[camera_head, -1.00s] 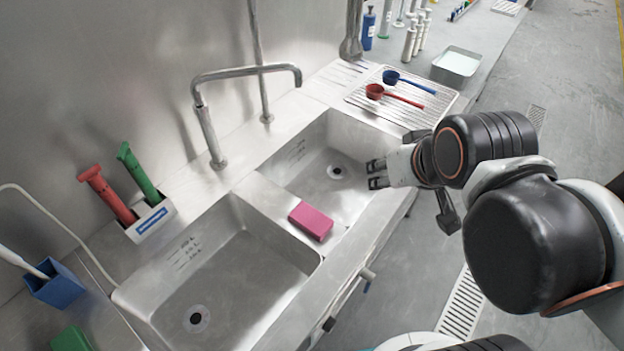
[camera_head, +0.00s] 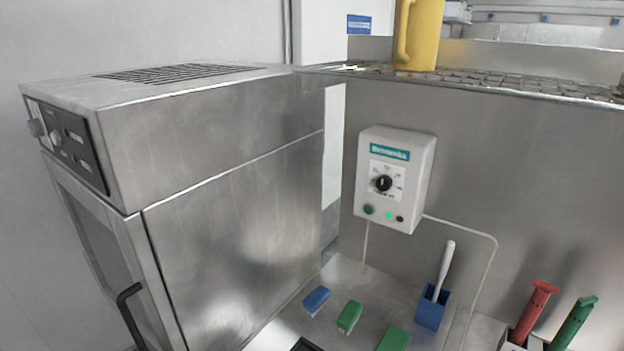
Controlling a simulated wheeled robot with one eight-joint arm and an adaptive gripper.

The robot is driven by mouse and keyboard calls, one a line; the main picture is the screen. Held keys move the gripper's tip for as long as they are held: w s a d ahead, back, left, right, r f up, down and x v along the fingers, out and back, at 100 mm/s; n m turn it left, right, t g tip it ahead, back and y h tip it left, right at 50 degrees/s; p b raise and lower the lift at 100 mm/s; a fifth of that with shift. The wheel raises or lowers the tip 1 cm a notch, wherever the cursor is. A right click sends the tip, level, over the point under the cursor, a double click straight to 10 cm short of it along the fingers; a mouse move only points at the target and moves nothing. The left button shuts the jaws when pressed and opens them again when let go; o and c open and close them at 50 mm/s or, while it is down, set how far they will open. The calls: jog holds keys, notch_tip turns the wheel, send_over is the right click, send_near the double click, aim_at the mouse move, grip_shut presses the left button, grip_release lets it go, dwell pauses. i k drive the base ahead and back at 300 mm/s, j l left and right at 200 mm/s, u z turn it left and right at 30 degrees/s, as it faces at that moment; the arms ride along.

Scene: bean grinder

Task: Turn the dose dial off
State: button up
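A white control box (camera_head: 419,155) is fixed on the steel wall right of the middle of the head view. It has a teal label at its top and a black round dial (camera_head: 383,183) with a white pointer on a marked plate. The pointer looks roughly vertical; the exact setting is too small to read. Below the dial are a dark green button (camera_head: 368,209), a bright green light (camera_head: 389,215) and a dark button or lamp. My gripper is outside the view now, so its distance from the dial does not show.
A large steel appliance (camera_head: 235,150) fills the left. On the counter below the box are a blue brush (camera_head: 316,300), green brushes (camera_head: 350,316), and a blue holder (camera_head: 431,309) with a white handle. Red (camera_head: 532,308) and green handles stand at right. A yellow jug (camera_head: 418,35) sits on the shelf above.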

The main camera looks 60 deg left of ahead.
aim_at(384, 182)
jog(key=u, duration=1.75)
jog(key=i+j+z, duration=0.1)
jog(key=j, duration=0.3)
jog(key=i+j+z, duration=0.15)
jog(key=j, duration=0.2)
